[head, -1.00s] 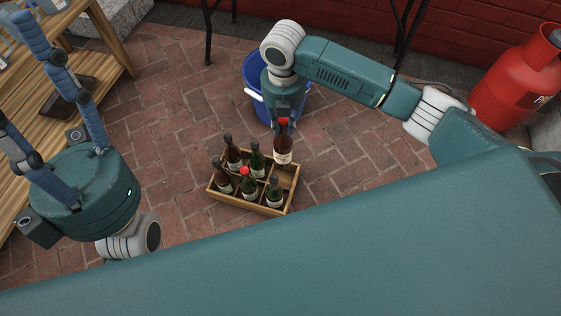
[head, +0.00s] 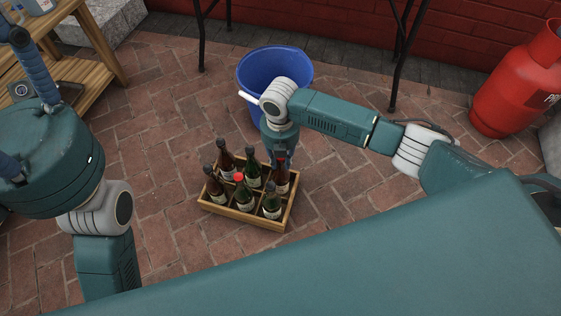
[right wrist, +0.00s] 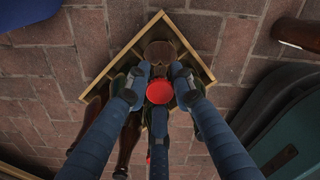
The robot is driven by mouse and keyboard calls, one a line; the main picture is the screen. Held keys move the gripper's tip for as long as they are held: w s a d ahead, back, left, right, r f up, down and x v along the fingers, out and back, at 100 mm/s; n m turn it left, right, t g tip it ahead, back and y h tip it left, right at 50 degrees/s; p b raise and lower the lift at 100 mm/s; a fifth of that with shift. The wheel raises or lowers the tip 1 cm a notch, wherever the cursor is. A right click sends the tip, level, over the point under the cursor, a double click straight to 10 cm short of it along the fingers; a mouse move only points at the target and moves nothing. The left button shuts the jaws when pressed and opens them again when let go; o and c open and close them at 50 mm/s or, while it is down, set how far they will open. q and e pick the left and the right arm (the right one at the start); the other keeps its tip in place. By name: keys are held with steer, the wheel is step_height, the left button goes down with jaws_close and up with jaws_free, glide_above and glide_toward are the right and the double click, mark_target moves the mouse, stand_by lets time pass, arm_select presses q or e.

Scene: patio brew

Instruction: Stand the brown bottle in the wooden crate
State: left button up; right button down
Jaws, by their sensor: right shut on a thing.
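The wooden crate (head: 238,217) stands on the brick floor; its rim also shows in the right wrist view (right wrist: 190,46). It holds several bottles, one with a red cap. My right gripper (head: 281,158) points down over the crate's right back part. It is shut around the neck of the brown bottle (head: 281,181), whose red cap (right wrist: 159,91) shows between the fingers in the right wrist view. The bottle is upright with its lower part inside the crate; its base is hidden.
A blue bucket (head: 272,75) stands just behind the crate, close to my right wrist. A red gas cylinder (head: 518,85) is at the far right. A wooden table (head: 95,50) is at upper left. Bare bricks surround the crate.

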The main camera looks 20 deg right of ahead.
steer(key=shift+w, duration=0.1)
steer(key=shift+f, duration=0.2)
steer(key=c, duration=1.5)
jaws_free()
steer(key=shift+r, duration=0.1)
